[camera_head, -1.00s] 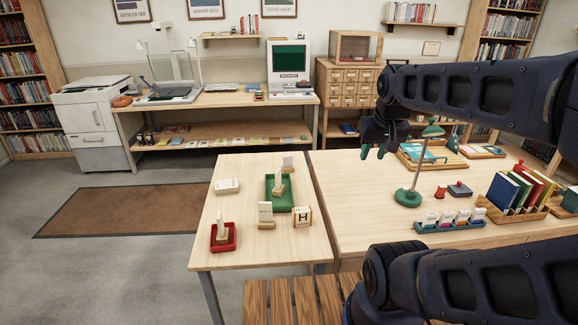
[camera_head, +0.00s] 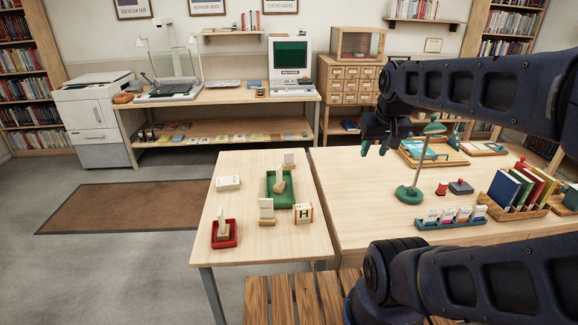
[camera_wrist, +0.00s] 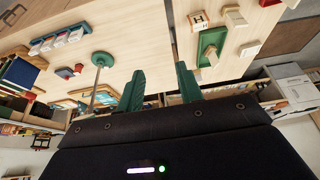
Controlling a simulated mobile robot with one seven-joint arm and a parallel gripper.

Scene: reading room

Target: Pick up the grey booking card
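No card is clearly readable as the grey booking card. Several cards also stand in a blue rack (camera_head: 452,225) on the right table. My gripper (camera_head: 374,150) hangs above the right table's far left part, away from these cards. In the wrist view my gripper (camera_wrist: 160,88) has its green fingers apart with nothing between them.
A green lamp (camera_head: 408,196) stands near my gripper on the right table (camera_head: 355,215). A block marked H (camera_head: 303,213) and a white stack (camera_head: 228,183) are on the left table. A book rack (camera_head: 512,212) stands at right. A wooden slatted seat (camera_head: 295,300) is in front.

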